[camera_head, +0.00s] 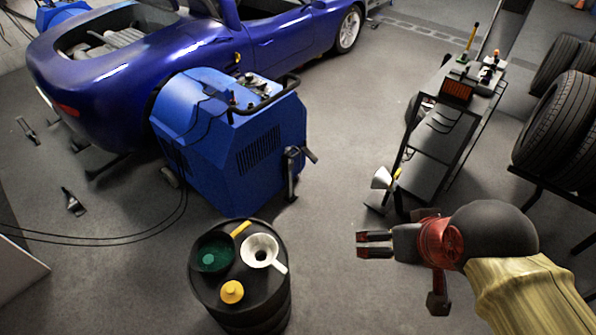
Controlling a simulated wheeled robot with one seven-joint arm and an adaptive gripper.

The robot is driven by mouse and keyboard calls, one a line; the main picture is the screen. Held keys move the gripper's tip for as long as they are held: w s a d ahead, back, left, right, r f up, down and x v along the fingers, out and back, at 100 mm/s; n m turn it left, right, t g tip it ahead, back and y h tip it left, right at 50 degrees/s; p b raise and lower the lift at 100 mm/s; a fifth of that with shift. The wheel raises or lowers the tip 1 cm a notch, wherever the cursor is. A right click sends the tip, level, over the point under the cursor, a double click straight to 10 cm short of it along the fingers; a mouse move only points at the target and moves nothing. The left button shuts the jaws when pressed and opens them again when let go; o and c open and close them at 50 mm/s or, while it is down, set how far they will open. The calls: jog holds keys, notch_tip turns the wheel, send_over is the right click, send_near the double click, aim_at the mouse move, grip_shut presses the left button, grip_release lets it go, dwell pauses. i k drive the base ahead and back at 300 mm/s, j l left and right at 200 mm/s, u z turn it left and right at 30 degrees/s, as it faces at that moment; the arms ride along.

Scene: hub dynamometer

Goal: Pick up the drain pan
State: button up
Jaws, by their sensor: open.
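A round dark pan with green inside, which looks like the drain pan (212,255), rests on top of a black drum (256,318) at the lower middle. A white funnel-like piece (260,250) with a spout and a small yellow object (232,292) stand on the same drum top, and a yellow bar (240,229) lies at the pan's upper right. My gripper (372,244) is to the right of the drum, apart from it, with its fingers pointing left. It is open, with nothing between the fingers.
A blue dynamometer unit (240,145) stands behind the drum, against the blue car (130,60). A dark tool cart (440,140) stands at the upper right, near tyres (560,120) on a rack. Cables (130,236) run across the left floor. Floor between drum and cart is clear.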

aim_at(204, 238)
jog(key=u, duration=1.35)
